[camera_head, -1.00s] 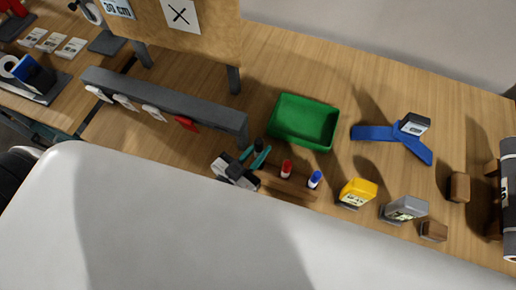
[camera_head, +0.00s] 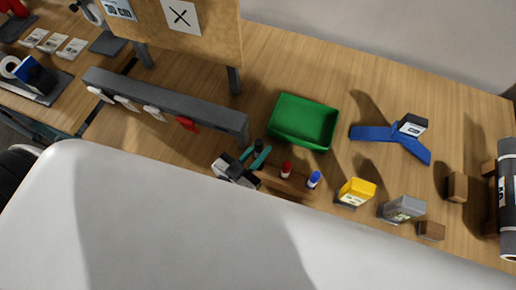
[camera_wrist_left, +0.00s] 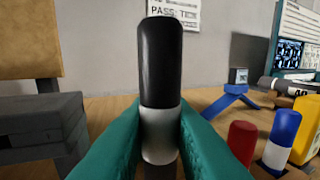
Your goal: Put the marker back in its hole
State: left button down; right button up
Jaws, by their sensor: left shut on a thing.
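My left gripper (camera_head: 256,158) has teal fingers and is shut on a marker (camera_wrist_left: 160,65) with a black cap and a pale grey body. The marker stands upright between the fingers in the left wrist view, and its black top shows in the head view (camera_head: 258,145). A wooden holder (camera_head: 282,184) bears a red marker (camera_head: 286,170) and a blue marker (camera_head: 313,180), just right of my gripper. The held marker's lower end is hidden, so I cannot tell whether it is in a hole. My right gripper is not in view.
A green bin (camera_head: 303,122) stands behind the holder. A grey rack (camera_head: 165,105) is to the left. A yellow box (camera_head: 356,192), a grey box (camera_head: 402,209) and a blue stand (camera_head: 380,134) are to the right. Bare table lies between the bin and the blue stand.

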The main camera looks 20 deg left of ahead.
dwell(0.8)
pick_arm(q)
jog(key=shift+f+b, duration=2)
jog(key=shift+f, duration=1.35)
jog(key=c, duration=1.2)
grip_release()
jog(key=shift+c, duration=0.2)
jog(key=b+v, duration=0.2)
jog(key=v, duration=1)
jog(key=shift+s, duration=0.1)
